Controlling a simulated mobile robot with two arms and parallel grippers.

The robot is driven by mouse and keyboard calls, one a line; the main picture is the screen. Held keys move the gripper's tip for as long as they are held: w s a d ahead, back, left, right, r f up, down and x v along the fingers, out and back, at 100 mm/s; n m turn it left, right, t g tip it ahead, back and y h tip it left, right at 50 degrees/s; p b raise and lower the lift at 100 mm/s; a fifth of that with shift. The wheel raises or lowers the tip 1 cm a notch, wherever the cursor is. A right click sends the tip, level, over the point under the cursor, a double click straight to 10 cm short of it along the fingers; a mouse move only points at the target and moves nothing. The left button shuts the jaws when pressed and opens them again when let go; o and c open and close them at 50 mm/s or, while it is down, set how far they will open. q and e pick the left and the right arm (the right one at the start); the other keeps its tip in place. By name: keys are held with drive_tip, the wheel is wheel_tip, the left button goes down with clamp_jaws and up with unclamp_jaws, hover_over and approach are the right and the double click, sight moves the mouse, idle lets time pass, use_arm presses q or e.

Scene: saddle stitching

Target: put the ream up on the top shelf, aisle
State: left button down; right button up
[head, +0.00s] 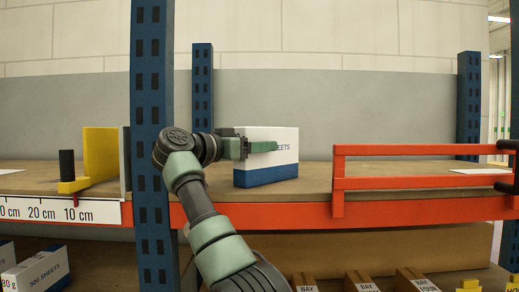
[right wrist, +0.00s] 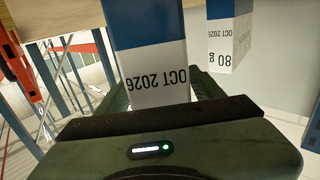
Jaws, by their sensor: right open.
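A ream (head: 266,164), white above and blue below with "SHEETS" on its face, stands upright on the wooden shelf (head: 315,183) behind the orange beam. My right gripper (head: 262,147) reaches it from the left, one green finger across its front face. In the right wrist view the ream (right wrist: 150,60) appears upside down, marked "OCT 2026", between the open fingers (right wrist: 160,97). I cannot tell whether the fingers touch it. The far finger is hidden in the head view. My left gripper is not in view.
An orange guard rail (head: 420,183) lines the shelf front to the right. Blue uprights (head: 152,100) frame the bay. A yellow stop (head: 98,155) stands left. Another ream (right wrist: 230,40) shows beyond in the right wrist view. Reams (head: 35,272) and boxes (head: 360,282) lie below.

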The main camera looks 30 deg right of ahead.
drive_tip(key=b+v, duration=0.3)
drive_tip(key=v, duration=0.8)
drive_tip(key=shift+s, duration=0.1)
